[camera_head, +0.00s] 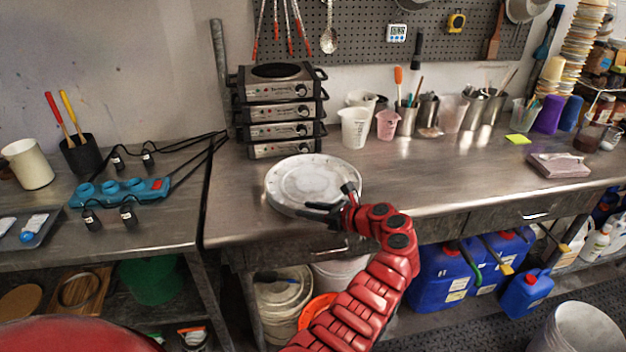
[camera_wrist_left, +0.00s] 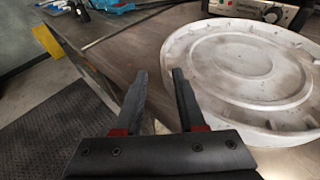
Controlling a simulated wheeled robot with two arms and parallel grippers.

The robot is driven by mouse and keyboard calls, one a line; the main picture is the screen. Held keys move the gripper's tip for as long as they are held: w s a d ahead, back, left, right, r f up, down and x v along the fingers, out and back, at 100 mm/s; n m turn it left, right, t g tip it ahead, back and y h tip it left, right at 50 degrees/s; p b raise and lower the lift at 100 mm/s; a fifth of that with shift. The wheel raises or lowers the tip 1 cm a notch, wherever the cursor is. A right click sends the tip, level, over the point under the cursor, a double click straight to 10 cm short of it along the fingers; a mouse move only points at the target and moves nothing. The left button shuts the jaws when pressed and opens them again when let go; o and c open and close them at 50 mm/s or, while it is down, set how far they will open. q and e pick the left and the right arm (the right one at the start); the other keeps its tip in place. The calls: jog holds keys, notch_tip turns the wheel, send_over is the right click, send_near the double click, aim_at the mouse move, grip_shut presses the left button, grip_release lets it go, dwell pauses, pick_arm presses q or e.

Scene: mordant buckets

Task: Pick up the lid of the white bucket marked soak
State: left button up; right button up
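A round, white, stained lid (camera_head: 312,178) lies flat near the front edge of the steel table. My left gripper (camera_head: 332,201) is at the lid's front right rim, with its fingers apart. In the left wrist view the lid (camera_wrist_left: 245,65) fills the right side, and the open left gripper (camera_wrist_left: 159,72) is empty beside its rim. I cannot tell whether a finger touches the rim. White buckets (camera_head: 283,292) stand under the table, partly hidden by my arm; no "soak" marking is readable. My right gripper is not in view.
Stacked hot plates (camera_head: 280,110) stand behind the lid. A white cup (camera_head: 355,128) and a pink cup (camera_head: 388,125) are at the back. Blue jerrycans (camera_head: 440,275) stand below the table. The tabletop (camera_head: 450,185) right of the lid is mostly clear.

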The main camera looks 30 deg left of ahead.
aim_at(286, 206)
pick_arm(q)
jog(key=shift+x, duration=4.2)
jog(key=shift+w+d+f, duration=0.1)
jog(key=shift+w+f, duration=0.05)
grip_shut()
